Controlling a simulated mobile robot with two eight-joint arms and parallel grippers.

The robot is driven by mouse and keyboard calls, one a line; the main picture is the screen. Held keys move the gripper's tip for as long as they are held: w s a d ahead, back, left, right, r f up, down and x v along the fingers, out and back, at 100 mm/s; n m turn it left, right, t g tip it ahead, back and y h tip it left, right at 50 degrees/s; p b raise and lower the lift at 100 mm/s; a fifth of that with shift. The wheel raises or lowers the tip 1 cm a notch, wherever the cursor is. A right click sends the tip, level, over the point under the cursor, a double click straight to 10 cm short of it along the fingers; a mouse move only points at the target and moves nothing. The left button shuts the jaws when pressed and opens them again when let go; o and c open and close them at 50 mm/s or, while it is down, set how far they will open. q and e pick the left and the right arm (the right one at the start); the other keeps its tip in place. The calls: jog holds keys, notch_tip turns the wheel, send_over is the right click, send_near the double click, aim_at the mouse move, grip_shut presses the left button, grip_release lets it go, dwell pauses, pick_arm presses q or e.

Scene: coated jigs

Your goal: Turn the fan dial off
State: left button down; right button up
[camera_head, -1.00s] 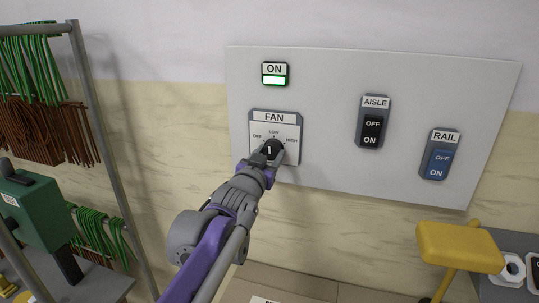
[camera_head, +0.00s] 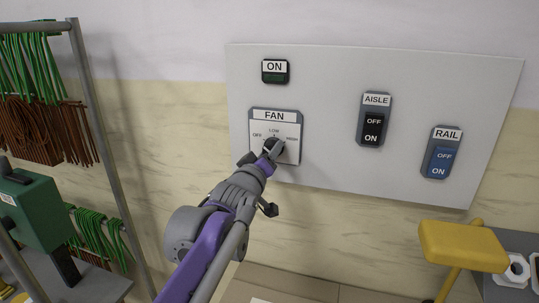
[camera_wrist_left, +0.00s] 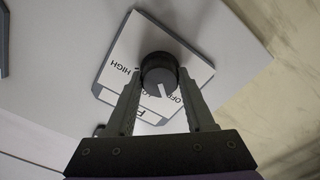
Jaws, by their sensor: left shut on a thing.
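The fan panel (camera_head: 290,125), labelled FAN, is on the grey wall board, with a black round dial low on its white face. The dial's white mark points close to the OFF label; HIGH is on the other side. The indicator (camera_head: 275,77) under the ON label above the panel is dark. My right gripper is not in view.
An AISLE switch (camera_head: 373,125) and a RAIL switch (camera_head: 440,160) are on the board to the right. A rack with green and brown hanging strips (camera_head: 35,130) and a green box (camera_head: 35,215) stand at left. A yellow padded object (camera_head: 460,245) is at lower right.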

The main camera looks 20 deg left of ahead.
pick_arm(q)
jog(key=shift+n, duration=0.8)
jog(key=shift+c, duration=1.3)
grip_release()
jog(key=s+b, duration=0.1)
jog(key=s, duration=1)
jog(key=shift+a, duration=0.2)
jog(key=shift+w, duration=0.1)
